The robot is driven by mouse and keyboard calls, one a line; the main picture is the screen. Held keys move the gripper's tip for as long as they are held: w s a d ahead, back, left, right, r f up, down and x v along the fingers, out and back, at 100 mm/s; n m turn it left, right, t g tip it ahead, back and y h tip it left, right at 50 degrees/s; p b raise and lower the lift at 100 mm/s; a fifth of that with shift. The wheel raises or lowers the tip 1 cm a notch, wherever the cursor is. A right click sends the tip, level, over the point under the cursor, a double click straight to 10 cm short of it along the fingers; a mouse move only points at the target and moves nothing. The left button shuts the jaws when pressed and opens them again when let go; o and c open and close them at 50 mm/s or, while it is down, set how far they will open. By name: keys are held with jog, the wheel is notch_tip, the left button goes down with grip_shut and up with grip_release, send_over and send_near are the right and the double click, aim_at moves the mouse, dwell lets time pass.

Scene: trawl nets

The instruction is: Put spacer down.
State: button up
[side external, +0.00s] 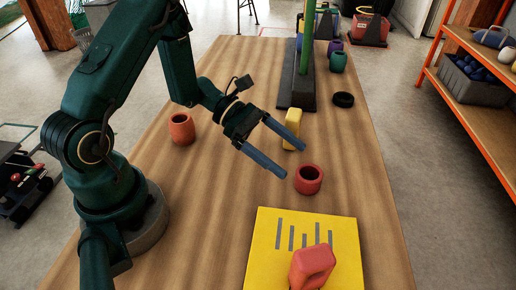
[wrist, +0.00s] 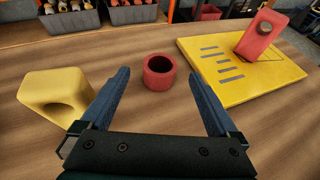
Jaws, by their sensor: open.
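A short red hollow cylinder (side external: 308,188), which looks like the spacer, stands upright on the wooden table, apart from the yellow board (side external: 265,240). My gripper (side external: 293,160) is open and empty, its two blue-grey fingers pointing towards the red cylinder. In the wrist view the red cylinder (wrist: 158,82) appears centred between the fingertips and a little beyond them, with its dark bore showing. I see no finger touching it. Another hollow cylinder, orange-red (side external: 181,129), stands on the table left of my gripper.
A yellow block (side external: 292,130) stands close beyond my gripper; it shows left of the fingers in the wrist view (wrist: 55,98). A red block (side external: 314,265) leans on the yellow board. A black ring (side external: 343,100), a green post (side external: 306,40) and a teal pot (side external: 338,62) stand farther back.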

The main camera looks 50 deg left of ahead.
jog(key=v, duration=0.5)
jog(key=shift+a, duration=0.15)
jog(key=shift+s+a+r, duration=0.1)
jog(key=shift+s+r, duration=0.05)
jog(key=s+d+r+m+g+y, duration=0.5)
jog(key=s+m, duration=0.3)
jog(key=m, duration=0.4)
jog(key=s+a+r+m+t+y, duration=0.3)
jog(key=m+y, duration=0.4)
jog(key=m, duration=0.3)
notch_tip(320, 180, up, 2)
jog(key=s+t, duration=0.1)
jog(key=t, duration=0.1)
jog(key=shift+s+a+m+t, duration=0.25)
jog(key=shift+a+m+t, duration=0.05)
